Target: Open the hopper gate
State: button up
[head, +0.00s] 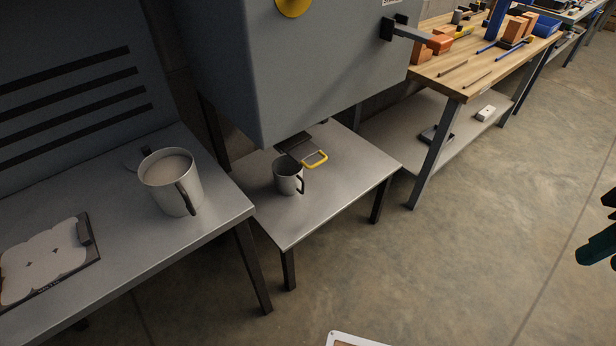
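The hopper is a large grey box (290,70) at the top middle, above a low grey table (330,205). A black gate plate (293,142) with a yellow loop handle (315,159) shows at its lower edge; how far the gate is shut cannot be told. A grey mug (288,178) with a dark handle stands upright below it, with a dark inside. A dark teal part at the right edge looks like my gripper (600,240), cut off by the frame. It is well away from the yellow handle, and its fingers cannot be judged.
A larger mug (172,182) filled with pale material stands on the left bench (120,250), near a dark tray (50,262) with a white piece. A grey lever with an orange end (439,44) sticks out right of the hopper. A wooden workbench (450,75) stands behind. The floor at right is clear.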

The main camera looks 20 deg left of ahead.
aim_at(302, 152)
jog(key=u, duration=0.95)
jog(key=i, duration=0.45)
jog(key=z, duration=0.05)
jog(key=k, duration=0.5)
jog(key=u, duration=0.9)
jog(key=i, duration=0.6)
jog(key=z, duration=0.6)
